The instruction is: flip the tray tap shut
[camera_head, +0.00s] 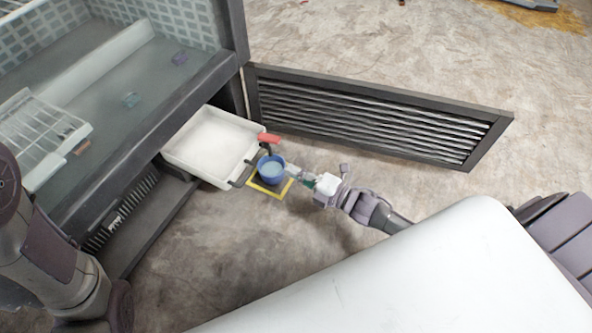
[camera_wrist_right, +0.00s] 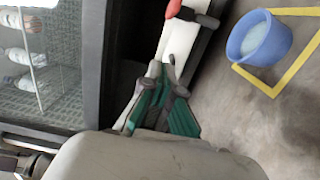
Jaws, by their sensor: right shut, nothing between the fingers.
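The white tray (camera_head: 212,140) sticks out from the bottom of the freezer cabinet. A red tap lever (camera_head: 268,138) is at its front edge, and it also shows at the top of the right wrist view (camera_wrist_right: 173,9). A blue bucket (camera_head: 271,171) with pale liquid in it stands just in front of the tray. My right gripper (camera_head: 295,172) is shut and empty, beside the bucket in the head view. In the right wrist view its green fingers (camera_wrist_right: 168,72) point along the tray's edge, apart from the red lever. My left arm shows at the left, but its gripper is out of view.
The bucket stands in a yellow floor square (camera_head: 287,186). A louvred panel (camera_head: 375,118) stands swung out to the right of the cabinet. The freezer interior (camera_head: 105,105) above the tray is open, with a wire rack (camera_head: 40,130). The floor around is mostly clear.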

